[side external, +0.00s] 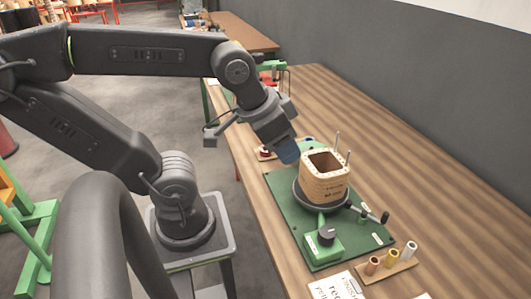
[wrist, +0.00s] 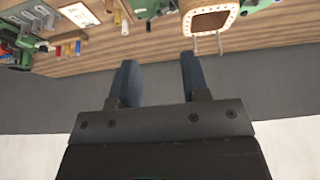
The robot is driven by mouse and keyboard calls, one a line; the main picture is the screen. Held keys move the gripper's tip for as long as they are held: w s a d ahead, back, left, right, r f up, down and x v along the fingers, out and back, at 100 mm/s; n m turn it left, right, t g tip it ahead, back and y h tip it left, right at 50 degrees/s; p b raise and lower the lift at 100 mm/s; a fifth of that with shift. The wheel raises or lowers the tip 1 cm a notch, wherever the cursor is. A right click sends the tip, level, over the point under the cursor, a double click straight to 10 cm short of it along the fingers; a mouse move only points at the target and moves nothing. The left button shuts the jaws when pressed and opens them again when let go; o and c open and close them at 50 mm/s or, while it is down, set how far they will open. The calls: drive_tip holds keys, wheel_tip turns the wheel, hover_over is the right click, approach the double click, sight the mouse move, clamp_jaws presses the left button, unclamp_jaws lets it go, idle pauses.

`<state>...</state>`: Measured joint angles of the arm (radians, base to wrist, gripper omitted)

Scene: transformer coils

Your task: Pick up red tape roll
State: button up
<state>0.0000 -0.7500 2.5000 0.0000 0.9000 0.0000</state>
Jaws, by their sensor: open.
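My gripper (side external: 288,152) hangs over the table beside the wooden coil former, its blue fingers pointing down. In the wrist view my gripper (wrist: 158,76) shows its two blue fingers apart with nothing between them. A small dark red item (side external: 265,152), probably the red tape roll, sits on a small wooden board just left of the fingers, partly hidden behind my gripper. A blue item (side external: 308,139) shows just right of the fingers. The wrist view has a small red item (wrist: 58,51) at the far left; I cannot tell if it is the roll.
The square wooden coil former (side external: 324,182) with two upright metal pins stands on a green base (side external: 381,240). A rack (side external: 390,271) holds three small spools near the front. White labelled cards (side external: 335,285) lie beside it. The table's right side (side external: 440,195) is clear.

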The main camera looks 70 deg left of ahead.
drive_tip(key=o, duration=0.6)
drive_tip(key=w+a+n+g+y, duration=0.1)
drive_tip(key=w+a+n+g, duration=0.1)
drive_tip(key=w+a+n, duration=0.35)
drive_tip(key=n+g+h, duration=0.1)
drive_tip(key=n+g, duration=0.3)
drive_tip(key=n, duration=0.4)
hover_over(266, 151)
drive_tip(key=f, duration=2.1)
drive_tip(key=shift+w+a, duration=0.35)
drive_tip(key=shift+w, duration=0.05)
drive_tip(key=shift+s+a+f, duration=0.15)
drive_tip(key=shift+f, duration=1.3)
drive_tip(key=shift+s+a+f, duration=0.1)
drive_tip(key=shift+f, duration=1.3)
